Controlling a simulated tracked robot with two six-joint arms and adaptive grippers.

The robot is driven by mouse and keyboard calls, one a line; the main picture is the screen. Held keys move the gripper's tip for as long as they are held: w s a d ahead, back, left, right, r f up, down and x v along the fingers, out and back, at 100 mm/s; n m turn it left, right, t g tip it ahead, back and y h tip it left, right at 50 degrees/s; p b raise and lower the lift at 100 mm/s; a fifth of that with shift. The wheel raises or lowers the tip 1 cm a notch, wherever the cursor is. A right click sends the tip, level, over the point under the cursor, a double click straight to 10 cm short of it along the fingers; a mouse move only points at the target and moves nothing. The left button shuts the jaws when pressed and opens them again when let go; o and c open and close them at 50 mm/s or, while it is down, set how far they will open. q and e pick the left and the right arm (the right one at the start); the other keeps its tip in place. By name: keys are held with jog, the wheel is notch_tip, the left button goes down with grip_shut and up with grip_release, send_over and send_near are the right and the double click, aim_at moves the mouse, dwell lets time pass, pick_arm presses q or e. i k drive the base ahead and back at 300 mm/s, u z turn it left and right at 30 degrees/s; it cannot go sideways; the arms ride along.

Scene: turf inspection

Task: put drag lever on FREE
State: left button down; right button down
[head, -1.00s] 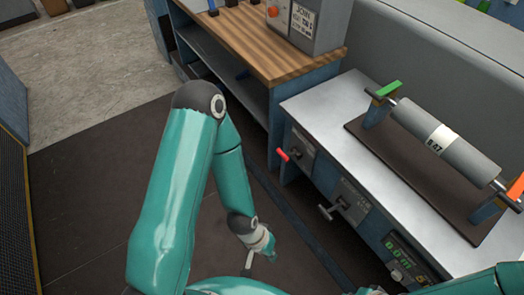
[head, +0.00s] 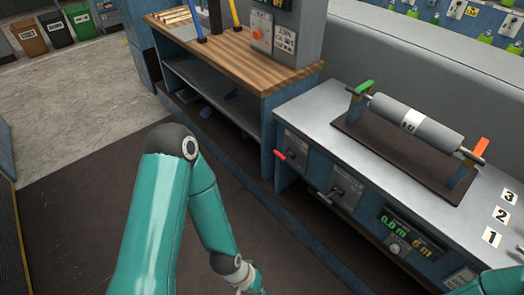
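A red-tipped lever (head: 281,155) sticks out to the left from a grey plate on the front of the blue bench. To its right, a grey T-shaped handle (head: 328,197) sits on a second labelled plate (head: 345,178). The lettering on both plates is too small to read, so I cannot tell which is the drag lever or where FREE is marked. My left arm reaches down in front of the bench; its wrist shows at the bottom edge and the gripper is out of the picture. Only a piece of my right arm shows at the bottom right corner.
A grey roller (head: 418,125) rests between green- and orange-topped posts on a brown board (head: 395,157). A display with green digits (head: 391,222) is on the bench front. Number cards (head: 501,216) lie on the right. A wooden-topped workbench (head: 225,50) stands behind.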

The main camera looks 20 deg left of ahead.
aim_at(285, 154)
jog(key=z, duration=0.15)
jog(key=i, duration=0.9)
jog(key=u, duration=0.05)
